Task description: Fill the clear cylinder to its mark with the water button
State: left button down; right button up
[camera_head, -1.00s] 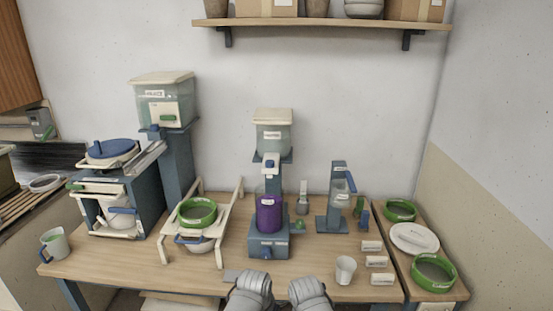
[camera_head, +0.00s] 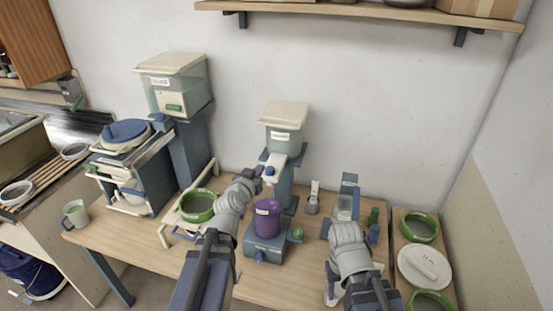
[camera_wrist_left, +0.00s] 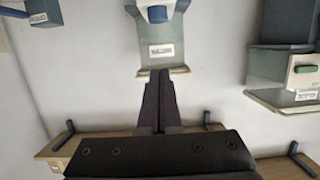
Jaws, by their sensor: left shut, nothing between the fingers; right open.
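A tank (camera_head: 284,138) with a cream lid stands on a blue-grey post. A blue button (camera_head: 269,171) sits on the white spout below it. The button also shows in the left wrist view (camera_wrist_left: 157,14), which is upside down. My left gripper (camera_head: 258,172) is shut and empty, its tips close to the button in the head view; contact cannot be told. A clear vessel (camera_head: 345,208), perhaps the cylinder, is at the right stand, partly hidden by my right gripper (camera_head: 346,226). That gripper is open. The mark and water level are too small to see.
A purple container (camera_head: 267,219) stands on the dispenser base below the spout. A green-rimmed sieve (camera_head: 198,206) is to its left. A larger tank (camera_head: 178,90) stands further left. A white lid (camera_head: 424,266) and a green ring (camera_head: 420,228) lie on the right side table.

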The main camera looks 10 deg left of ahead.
pick_arm(q)
jog(key=shift+s+a, duration=0.1)
jog(key=b, duration=0.3)
send_over(268, 168)
jog(key=s, duration=0.2)
jog(key=f, duration=0.2)
jog(key=shift+w+d+f, duration=0.15)
jog(key=shift+d+f, duration=0.2)
jog(key=shift+s+f+b, duration=0.2)
jog(key=shift+f+b, duration=0.7)
jog(key=shift+f, duration=0.05)
jog(key=shift+s+f+b, duration=0.15)
jog(key=shift+f+b, duration=0.75)
jog(key=shift+f, duration=0.1)
